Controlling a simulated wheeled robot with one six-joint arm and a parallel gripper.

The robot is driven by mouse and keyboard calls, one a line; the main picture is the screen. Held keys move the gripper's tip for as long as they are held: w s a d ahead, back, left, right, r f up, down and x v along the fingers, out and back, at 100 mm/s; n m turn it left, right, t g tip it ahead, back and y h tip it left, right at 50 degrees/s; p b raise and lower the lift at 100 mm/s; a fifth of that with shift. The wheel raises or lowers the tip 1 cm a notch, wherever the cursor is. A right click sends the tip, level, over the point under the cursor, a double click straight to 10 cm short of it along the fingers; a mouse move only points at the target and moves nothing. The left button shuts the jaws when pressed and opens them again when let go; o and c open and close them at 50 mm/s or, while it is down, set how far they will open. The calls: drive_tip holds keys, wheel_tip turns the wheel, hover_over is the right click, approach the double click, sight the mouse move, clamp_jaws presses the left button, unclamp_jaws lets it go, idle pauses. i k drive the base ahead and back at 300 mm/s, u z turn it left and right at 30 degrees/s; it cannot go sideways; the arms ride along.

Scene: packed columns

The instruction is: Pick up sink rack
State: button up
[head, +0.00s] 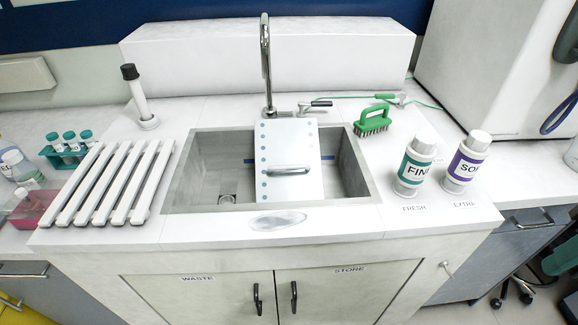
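No label marks which object is the sink rack. A white slatted rack (117,184), made of several parallel bars, lies on the counter left of the sink. A white panel (289,160) with a metal bar handle (289,171) and a column of blue dots along its left edge stands in or over the sink basin (205,150). The panel covers the middle of the basin, and its lower part hides the basin behind it. My gripper is not in view.
A tall faucet (265,65) rises behind the panel. A green brush (374,121) and two bottles, one teal-labelled (415,166) and one purple-labelled (466,162), stand right of the sink. A black-topped white cylinder (138,97) and a teal tube rack (66,156) stand left.

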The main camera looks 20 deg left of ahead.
sight(288, 166)
drive_tip(key=z, duration=0.1)
drive_tip(key=k, duration=0.35)
drive_tip(key=u, duration=0.6)
drive_tip(key=i, duration=0.75)
drive_tip(key=u, duration=0.2)
